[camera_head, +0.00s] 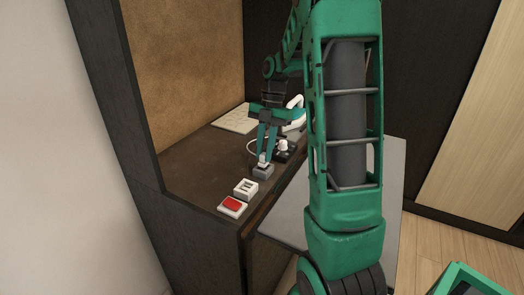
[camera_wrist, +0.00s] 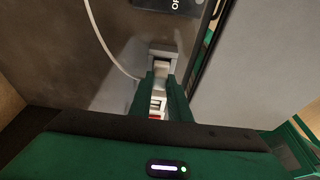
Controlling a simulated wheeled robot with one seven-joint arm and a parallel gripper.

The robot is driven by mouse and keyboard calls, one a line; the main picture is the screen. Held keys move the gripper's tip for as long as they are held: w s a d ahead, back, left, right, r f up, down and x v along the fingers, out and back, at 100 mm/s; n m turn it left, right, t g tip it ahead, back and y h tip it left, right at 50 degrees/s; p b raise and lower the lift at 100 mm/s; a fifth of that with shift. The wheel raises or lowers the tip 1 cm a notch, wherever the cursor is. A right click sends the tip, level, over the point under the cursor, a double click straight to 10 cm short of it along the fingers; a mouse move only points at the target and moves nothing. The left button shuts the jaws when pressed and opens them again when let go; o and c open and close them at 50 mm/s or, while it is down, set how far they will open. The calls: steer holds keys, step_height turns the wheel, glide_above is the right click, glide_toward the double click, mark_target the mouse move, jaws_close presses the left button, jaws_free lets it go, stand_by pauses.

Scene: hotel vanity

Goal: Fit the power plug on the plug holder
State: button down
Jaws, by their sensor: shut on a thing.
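My gripper (camera_head: 263,154) points down over the dark counter, and its fingers are shut on a small pale piece (camera_head: 262,160), which appears to be the power plug. Directly under it is a small grey block (camera_head: 263,172), which looks like the plug holder. The plug is at or just above the block's top; I cannot tell whether it is seated. In the wrist view, my gripper's fingers (camera_wrist: 164,80) close around the pale piece (camera_wrist: 162,66). The fingers hide part of it and the block.
A white slotted block (camera_head: 245,188) and a red-topped switch (camera_head: 232,206) stand nearer on the counter (camera_head: 195,178). A black device with a white knob (camera_head: 284,148) is close behind my gripper. A white cable (camera_wrist: 104,45) curves nearby. A pale flat panel (camera_head: 236,119) lies farther back.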

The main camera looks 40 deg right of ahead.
steer(key=shift+f, duration=0.85)
stand_by(0.5)
steer(key=c, duration=1.6)
jaws_free()
steer(key=shift+r, duration=0.1)
steer(key=v, duration=1)
steer(key=shift+w+r, duration=0.1)
steer(key=shift+r, duration=0.15)
